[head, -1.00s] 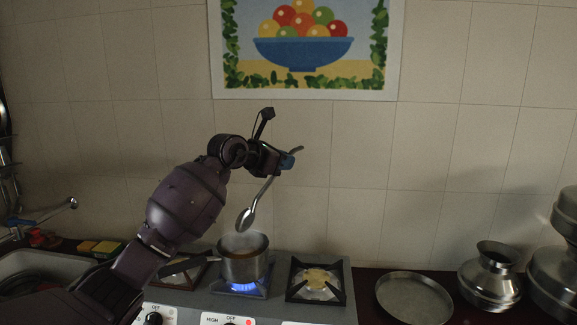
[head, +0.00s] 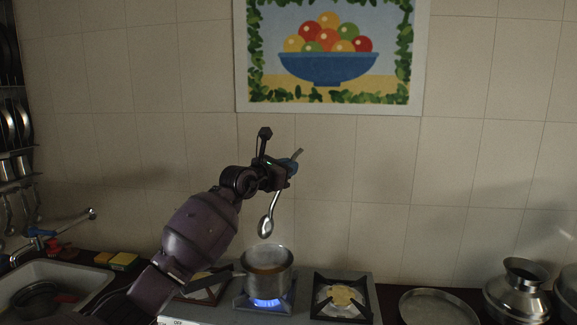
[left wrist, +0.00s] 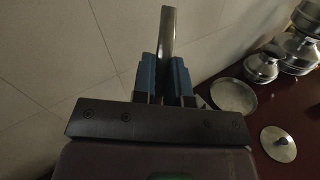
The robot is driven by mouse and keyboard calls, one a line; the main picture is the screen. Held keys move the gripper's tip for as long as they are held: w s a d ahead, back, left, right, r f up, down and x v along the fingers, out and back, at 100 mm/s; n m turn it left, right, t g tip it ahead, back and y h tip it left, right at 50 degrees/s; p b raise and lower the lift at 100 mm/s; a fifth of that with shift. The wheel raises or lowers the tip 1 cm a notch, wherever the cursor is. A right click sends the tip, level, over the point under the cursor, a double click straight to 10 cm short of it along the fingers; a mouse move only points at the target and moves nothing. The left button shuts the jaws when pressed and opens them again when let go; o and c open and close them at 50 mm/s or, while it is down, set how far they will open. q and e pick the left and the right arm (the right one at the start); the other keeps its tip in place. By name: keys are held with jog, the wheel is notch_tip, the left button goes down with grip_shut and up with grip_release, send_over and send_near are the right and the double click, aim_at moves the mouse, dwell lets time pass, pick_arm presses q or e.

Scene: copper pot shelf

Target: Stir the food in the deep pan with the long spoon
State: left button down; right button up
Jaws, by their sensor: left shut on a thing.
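My left gripper (head: 290,168) is shut on the handle of the long metal spoon (head: 266,228). The spoon hangs bowl-down, its bowl just above the deep pan and apart from it. In the left wrist view, the spoon's handle end (left wrist: 168,35) sticks up between the blue fingers of my left gripper (left wrist: 166,80). The deep pan (head: 279,283) stands on a lit burner with a blue flame, its handle pointing left. Brownish food (head: 266,267) shows inside it. My right gripper is not in view.
A second burner (head: 341,297) right of the pan is unlit. A round metal plate (head: 432,308) and metal pots (head: 522,285) stand to the right. A sink (head: 75,272) and sponges (head: 123,261) are at the left. The tiled wall is close behind the stove.

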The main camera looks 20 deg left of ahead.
pick_arm(q)
jog(key=shift+d+f, duration=0.15)
jog(key=shift+f, duration=0.75)
jog(key=shift+f+b, duration=0.4)
jog(key=shift+f, duration=0.15)
notch_tip(320, 180, down, 11)
jog(key=b, duration=0.5)
jog(key=shift+b, duration=0.4)
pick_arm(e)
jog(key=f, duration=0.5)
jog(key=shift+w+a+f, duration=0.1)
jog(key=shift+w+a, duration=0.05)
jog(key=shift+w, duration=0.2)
